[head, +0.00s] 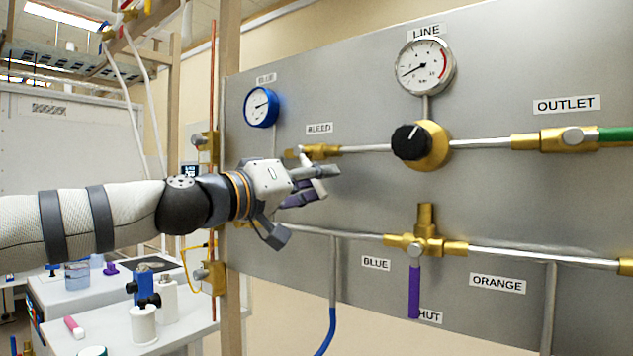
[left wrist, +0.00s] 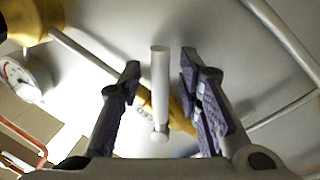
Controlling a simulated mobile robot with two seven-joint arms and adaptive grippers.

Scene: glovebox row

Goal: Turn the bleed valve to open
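The bleed valve has a brass body (head: 321,151) on the grey panel, just below the BLEED label (head: 319,128). In the left wrist view its brass body (left wrist: 182,116) shows behind a pale, straight lever (left wrist: 159,85). My left gripper (head: 322,183) is in front of the panel, just below the brass body. In the left wrist view my left gripper (left wrist: 160,67) is open, with one finger on each side of the lever. Gaps show between the lever and both fingers. In the head view the gripper hides most of the lever. My right gripper is not in view.
A black knob (head: 411,142) on a brass regulator is to the right, below the LINE gauge (head: 426,66). A blue gauge (head: 261,107) is up left. A purple lever (head: 414,291) hangs lower right. A wooden post (head: 229,250) stands beside my forearm.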

